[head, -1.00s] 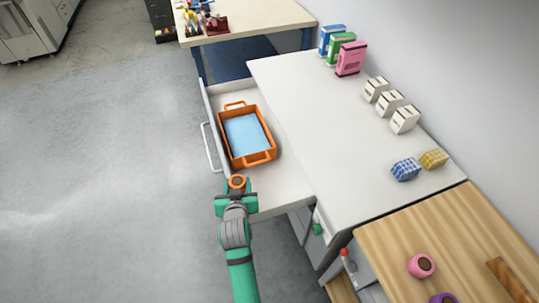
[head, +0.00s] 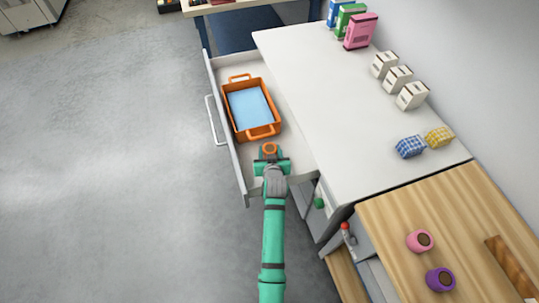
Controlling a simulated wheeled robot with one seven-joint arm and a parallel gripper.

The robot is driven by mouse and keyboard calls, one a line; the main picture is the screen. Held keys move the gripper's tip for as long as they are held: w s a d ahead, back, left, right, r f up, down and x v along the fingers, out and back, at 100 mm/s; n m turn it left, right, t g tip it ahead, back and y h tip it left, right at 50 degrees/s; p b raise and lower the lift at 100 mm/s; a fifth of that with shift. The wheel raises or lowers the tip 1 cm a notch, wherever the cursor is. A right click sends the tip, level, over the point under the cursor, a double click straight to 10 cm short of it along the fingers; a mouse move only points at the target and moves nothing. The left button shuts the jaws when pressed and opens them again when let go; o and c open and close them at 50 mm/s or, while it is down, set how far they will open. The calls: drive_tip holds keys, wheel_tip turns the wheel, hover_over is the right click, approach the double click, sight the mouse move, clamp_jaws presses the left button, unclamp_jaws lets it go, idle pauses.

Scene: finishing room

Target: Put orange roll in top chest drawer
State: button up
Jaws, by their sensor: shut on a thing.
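The orange roll (head: 270,149) is a small orange ring with a brown centre. My gripper (head: 270,155) is shut on it and holds it over the near part of the open top drawer (head: 237,157) of the white chest (head: 310,90). The roll is close to the near handle of an orange tray (head: 263,131) with a light blue bottom, which lies in the drawer. I cannot tell how high the roll is above the drawer floor. My gripper hides part of the near end of the drawer.
On the chest top are blue, green and pink boxes (head: 360,31), several white cartons (head: 398,80), and blue and yellow checked packs (head: 410,146). A wooden table (head: 390,215) at right holds pink (head: 419,241) and purple (head: 440,280) rolls. The floor at left is clear.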

drive_tip(key=shift+f, duration=1.35)
drive_tip(key=o, duration=1.1)
drive_tip(key=shift+f, duration=0.15)
drive_tip(key=v, duration=1.2)
drive_tip(key=shift+r, duration=0.2)
